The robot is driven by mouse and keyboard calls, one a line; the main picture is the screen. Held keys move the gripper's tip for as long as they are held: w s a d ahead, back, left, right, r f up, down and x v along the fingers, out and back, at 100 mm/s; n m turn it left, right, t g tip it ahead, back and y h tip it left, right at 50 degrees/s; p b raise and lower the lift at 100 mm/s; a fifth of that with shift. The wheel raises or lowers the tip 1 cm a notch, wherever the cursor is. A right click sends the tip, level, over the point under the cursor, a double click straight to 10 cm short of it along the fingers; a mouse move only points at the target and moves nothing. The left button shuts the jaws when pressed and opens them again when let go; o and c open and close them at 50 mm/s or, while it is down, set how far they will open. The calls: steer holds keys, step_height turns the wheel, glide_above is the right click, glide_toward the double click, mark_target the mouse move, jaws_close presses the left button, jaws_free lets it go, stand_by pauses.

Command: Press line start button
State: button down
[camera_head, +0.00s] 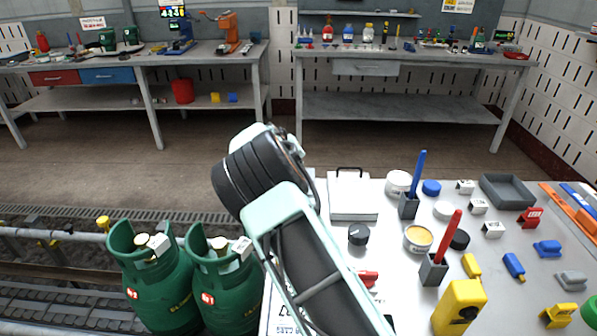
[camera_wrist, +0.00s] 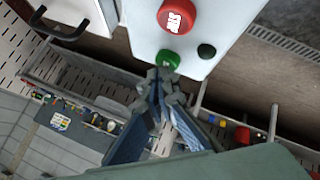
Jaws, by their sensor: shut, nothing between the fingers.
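In the wrist view a pale panel holds a large red button (camera_wrist: 176,17) with white lettering, a green button (camera_wrist: 168,58) and a small dark button (camera_wrist: 206,50). My gripper (camera_wrist: 162,74) is shut and empty. Its fingertips are right at the lower edge of the green button and overlap it in the picture; I cannot tell whether they touch. In the head view my arm rises through the middle; the gripper and this panel cannot be made out there.
Two green gas cylinders (camera_head: 228,285) stand left of my arm, beside a roller conveyor (camera_head: 70,312). A white table (camera_head: 380,270) at right carries brushes, pots, a yellow box (camera_head: 460,307) and small blocks. Workbenches (camera_head: 405,105) stand along the back wall, with open floor before them.

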steer(key=shift+f+b, duration=0.3)
steer(key=shift+f, duration=0.05)
steer(key=shift+r, duration=0.15)
stand_by(0.4)
steer(key=shift+r+p, duration=0.3)
steer(key=shift+r, duration=0.45)
steer(key=shift+r, duration=0.1)
steer(key=shift+r+p, duration=1)
steer(key=shift+r, duration=1.4)
steer(key=shift+r, duration=0.1)
